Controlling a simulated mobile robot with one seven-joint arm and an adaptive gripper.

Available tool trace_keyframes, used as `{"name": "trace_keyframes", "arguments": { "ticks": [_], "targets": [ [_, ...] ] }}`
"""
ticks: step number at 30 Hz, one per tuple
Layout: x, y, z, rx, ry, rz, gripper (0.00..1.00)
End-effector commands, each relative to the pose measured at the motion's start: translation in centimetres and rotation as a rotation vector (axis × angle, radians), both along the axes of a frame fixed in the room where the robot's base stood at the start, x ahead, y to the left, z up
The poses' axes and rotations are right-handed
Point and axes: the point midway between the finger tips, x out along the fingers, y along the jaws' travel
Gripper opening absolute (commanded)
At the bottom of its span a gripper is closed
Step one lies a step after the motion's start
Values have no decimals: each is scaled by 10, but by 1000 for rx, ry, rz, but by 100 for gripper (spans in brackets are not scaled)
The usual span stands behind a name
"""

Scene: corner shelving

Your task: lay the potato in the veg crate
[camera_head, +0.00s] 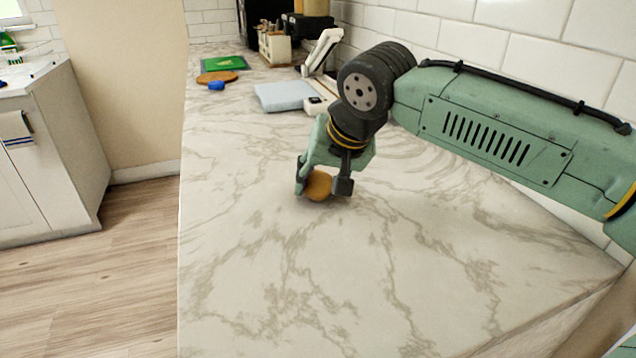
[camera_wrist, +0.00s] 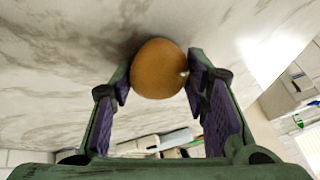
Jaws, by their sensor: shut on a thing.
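The potato (camera_head: 319,186) is a rounded brown thing between the fingers of my gripper (camera_head: 324,187), at or just above the marble counter. In the wrist view the potato (camera_wrist: 158,68) sits between the tips of the two purple-padded fingers of my gripper (camera_wrist: 160,78). The gripper is shut on it. I cannot tell whether the potato still touches the counter. I cannot pick out a veg crate for certain in either view.
On the far counter (camera_head: 250,250) are a green board (camera_head: 223,63), a brown round board (camera_head: 216,77), a small blue thing (camera_head: 216,86), a pale grey slab (camera_head: 284,96) and a cream holder (camera_head: 275,48). A tiled wall (camera_head: 540,65) runs along the right. The near counter is clear.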

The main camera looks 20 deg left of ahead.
Motion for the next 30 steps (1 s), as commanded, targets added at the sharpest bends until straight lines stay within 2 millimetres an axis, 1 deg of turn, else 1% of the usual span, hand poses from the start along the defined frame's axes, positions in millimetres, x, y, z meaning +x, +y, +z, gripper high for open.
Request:
{"name": "trace_keyframes", "arguments": {
  "ticks": [4,7,11,13,16,24,30],
  "targets": [
    [0,1,3,2,-1,0,6],
    [0,1,10,2,-2,1,6],
    [1,1,25,2,-2,1,6],
    [1,1,37,4,-2,1,6],
    [-17,-14,35,3,0,-1,6],
    [-70,-53,41,4,-3,-2,6],
    [-102,-78,46,2,-2,-1,6]
  ]
}}
